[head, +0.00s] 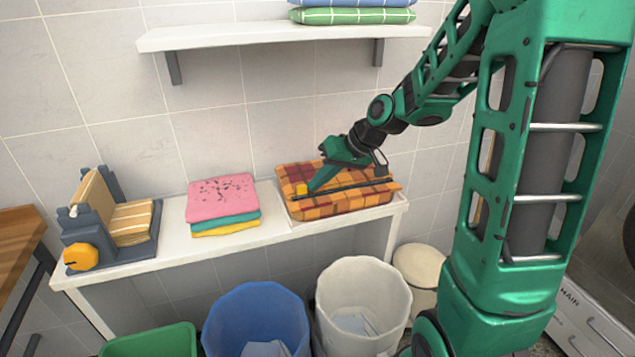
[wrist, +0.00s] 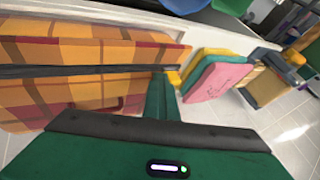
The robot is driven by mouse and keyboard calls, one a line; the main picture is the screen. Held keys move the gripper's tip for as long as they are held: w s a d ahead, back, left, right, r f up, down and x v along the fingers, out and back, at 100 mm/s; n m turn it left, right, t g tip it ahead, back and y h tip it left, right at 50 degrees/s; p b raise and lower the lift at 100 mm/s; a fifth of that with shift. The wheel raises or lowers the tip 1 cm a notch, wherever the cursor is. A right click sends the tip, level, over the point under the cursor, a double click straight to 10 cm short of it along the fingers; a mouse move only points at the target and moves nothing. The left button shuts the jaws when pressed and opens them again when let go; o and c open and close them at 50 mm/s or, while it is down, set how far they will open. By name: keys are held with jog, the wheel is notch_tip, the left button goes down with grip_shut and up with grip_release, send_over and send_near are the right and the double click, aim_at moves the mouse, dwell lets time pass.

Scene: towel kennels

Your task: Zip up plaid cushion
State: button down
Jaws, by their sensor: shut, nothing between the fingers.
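The plaid cushion (head: 340,203), orange with darker red and brown checks, lies at the right end of the white shelf table. A dark zip strip (head: 345,189) runs across its top. A yellow zip pull (head: 301,188) sits at the strip's left end in the head view. My gripper (head: 313,187) is shut and low over the cushion, its tip right beside the pull. In the wrist view the cushion (wrist: 90,85) fills the left, and the yellow pull (wrist: 172,77) shows at the tip of my green gripper (wrist: 160,90). I cannot tell whether they touch.
Folded pink, teal and yellow towels (head: 222,200) lie left of the cushion. A grey device with a yellow knob (head: 82,257) stands at the table's left end. Blue (head: 258,318) and white (head: 362,300) bins stand below. A wall shelf (head: 270,34) hangs above.

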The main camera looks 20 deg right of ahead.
aim_at(334, 193)
jog(key=shift+d, duration=0.25)
jog(key=d, duration=0.4)
jog(key=shift+s+r, duration=0.25)
jog(key=shift+s, duration=0.05)
jog(key=v, duration=0.9)
jog(key=shift+s, duration=0.15)
jog(key=s+d+f+m+g+h, duration=0.2)
jog(key=s+m, duration=0.1)
jog(key=s, duration=1)
jog(key=s+d+f+m+g+h, duration=0.2)
jog(key=s+f+m+g+h, duration=0.1)
jog(key=s, duration=1.1)
jog(key=shift+m, duration=0.3)
jog(key=shift+s, duration=0.1)
